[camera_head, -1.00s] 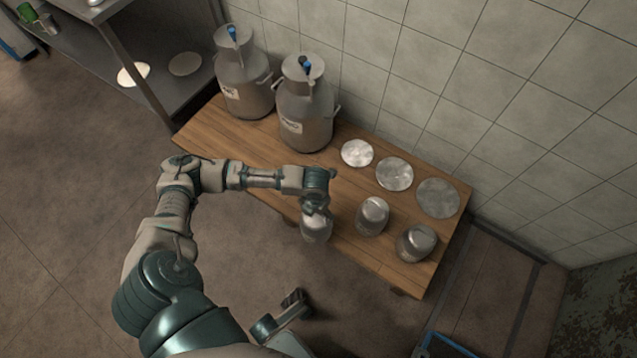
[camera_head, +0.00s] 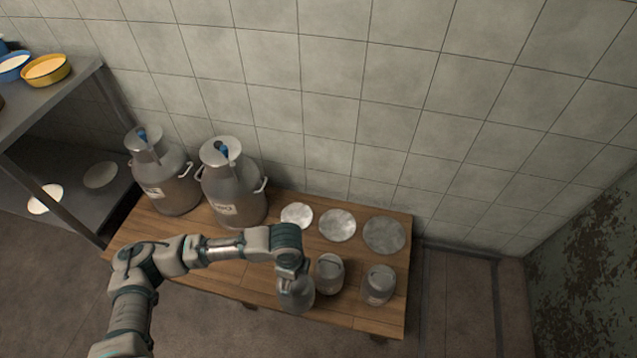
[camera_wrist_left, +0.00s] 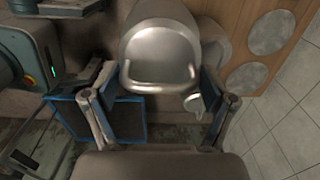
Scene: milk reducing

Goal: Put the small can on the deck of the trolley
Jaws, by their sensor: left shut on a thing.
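My left gripper (camera_head: 292,277) is shut on a small metal can (camera_head: 297,296) at the front edge of the wooden bench (camera_head: 265,284). In the left wrist view the can (camera_wrist_left: 158,58) hangs upright-looking between the two fingers (camera_wrist_left: 152,100), its wire handle toward the camera. Whether its base touches the bench cannot be told. Two similar cans, one (camera_head: 330,274) beside it and one (camera_head: 379,286) farther right, stand on the bench. A blue-edged dark frame (camera_wrist_left: 133,138) lies below in the wrist view; I cannot tell if it is the trolley. My right gripper is not in view.
Two large milk churns (camera_head: 162,180) (camera_head: 233,190) stand at the bench's left. Three round lids (camera_head: 296,215) (camera_head: 337,225) (camera_head: 384,235) lie along its back. A metal shelf (camera_head: 50,100) with bowls (camera_head: 46,69) is at the left. The tiled wall closes the back.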

